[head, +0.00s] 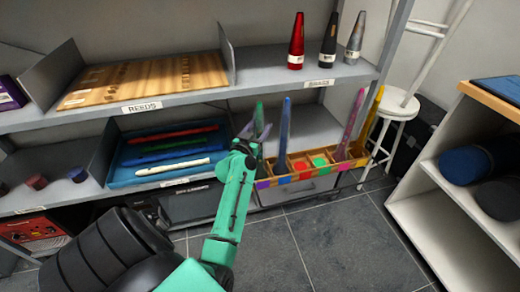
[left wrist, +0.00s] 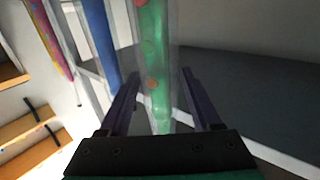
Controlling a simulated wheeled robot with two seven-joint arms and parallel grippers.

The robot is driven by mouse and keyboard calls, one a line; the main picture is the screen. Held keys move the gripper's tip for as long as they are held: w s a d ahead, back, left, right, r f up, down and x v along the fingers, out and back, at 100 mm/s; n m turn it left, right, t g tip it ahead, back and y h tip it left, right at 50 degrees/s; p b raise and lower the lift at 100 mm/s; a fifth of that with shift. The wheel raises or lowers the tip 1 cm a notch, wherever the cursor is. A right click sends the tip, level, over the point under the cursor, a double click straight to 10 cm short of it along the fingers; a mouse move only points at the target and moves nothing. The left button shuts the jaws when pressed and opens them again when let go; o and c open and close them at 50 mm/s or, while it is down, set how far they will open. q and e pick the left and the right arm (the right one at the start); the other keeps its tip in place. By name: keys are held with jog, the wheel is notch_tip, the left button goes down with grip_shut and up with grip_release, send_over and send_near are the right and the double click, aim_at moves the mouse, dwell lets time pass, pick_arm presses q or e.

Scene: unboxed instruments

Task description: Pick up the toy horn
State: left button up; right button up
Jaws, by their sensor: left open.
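A green toy horn (head: 259,115), tall and narrow, stands upright at the left end of a colourful divided box (head: 303,176). Its lower part is hidden behind my gripper and arm. My left gripper (head: 256,131) is open at the green horn. In the left wrist view the green horn (left wrist: 154,60), with orange spots, lies between the two open fingers (left wrist: 160,80). I cannot tell whether either finger touches it. A blue tube (head: 284,130), a pink one (head: 353,122) and a yellow one (head: 371,114) also stand in the box. My right gripper is not in view.
The shelf above (head: 205,89) holds a reed board (head: 146,80) and three cones, the red one (head: 296,42) leftmost. A blue tray (head: 125,176) with recorders lies left of the box. A white stool (head: 399,105) stands right. Floor in front is clear.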

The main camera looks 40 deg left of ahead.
pick_arm(q)
jog(key=x, duration=0.3)
jog(key=shift+f, duration=0.1)
grip_shut()
jog(key=shift+s, duration=0.1)
dwell(1.1)
